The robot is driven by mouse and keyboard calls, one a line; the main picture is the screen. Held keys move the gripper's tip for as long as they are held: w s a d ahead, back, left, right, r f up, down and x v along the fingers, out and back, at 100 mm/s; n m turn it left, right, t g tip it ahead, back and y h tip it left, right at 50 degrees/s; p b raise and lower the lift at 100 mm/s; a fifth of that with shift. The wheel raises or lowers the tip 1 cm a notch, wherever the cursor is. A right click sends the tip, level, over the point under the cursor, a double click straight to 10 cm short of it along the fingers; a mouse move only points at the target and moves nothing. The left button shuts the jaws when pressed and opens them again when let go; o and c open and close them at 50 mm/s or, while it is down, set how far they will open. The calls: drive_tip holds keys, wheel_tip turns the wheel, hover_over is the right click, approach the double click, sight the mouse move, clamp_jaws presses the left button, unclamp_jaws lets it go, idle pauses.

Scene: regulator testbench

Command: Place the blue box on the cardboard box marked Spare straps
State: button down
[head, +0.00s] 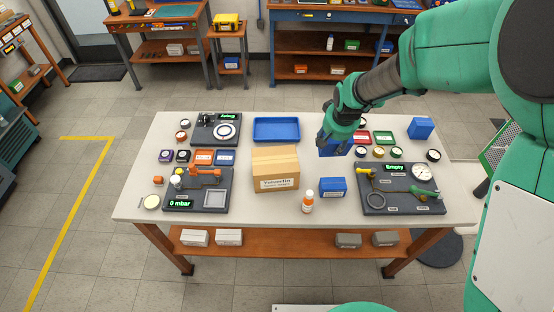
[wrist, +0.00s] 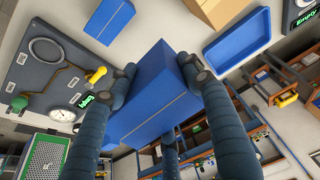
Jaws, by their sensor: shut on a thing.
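My gripper (head: 335,140) is shut on a blue box (head: 338,151), held above the table to the right of the cardboard box. In the wrist view the fingers (wrist: 162,82) grip the blue box (wrist: 150,95) from both sides. The cardboard box (head: 275,168) stands closed at the middle of the table. Its front label seems to read something like "Valvorbn", not clearly "Spare straps". A corner of the cardboard box shows at the top of the wrist view (wrist: 225,10).
A second blue box (head: 333,187) with a label stands right of the cardboard box, beside a small orange-and-white bottle (head: 307,202). Another blue box (head: 420,128) is at the back right. A blue tray (head: 277,129) lies behind. Test panels (head: 198,190) (head: 402,190) flank the table.

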drive_tip(key=shift+g, duration=0.3)
drive_tip(key=r, duration=0.8)
drive_tip(key=shift+s+a, duration=0.15)
drive_tip(key=shift+a, duration=0.15)
drive_tip(key=s+a+g+p, duration=0.3)
drive_tip(key=s+a+p, duration=0.6)
drive_tip(key=s+a, duration=0.6)
drive_tip(key=shift+m, duration=0.4)
drive_tip(key=f, duration=0.5)
drive_tip(key=shift+w+d+f, duration=0.1)
drive_tip(key=shift+w+d, duration=0.1)
drive_tip(key=shift+d, duration=0.05)
drive_tip(key=shift+w, duration=0.15)
drive_tip(key=w+a+f, duration=0.1)
drive_tip(key=w+a, duration=0.4)
drive_tip(key=w, duration=0.9)
drive_tip(key=shift+a+f+p, duration=0.15)
drive_tip(key=shift+f+p, duration=0.05)
drive_tip(key=shift+p, duration=0.1)
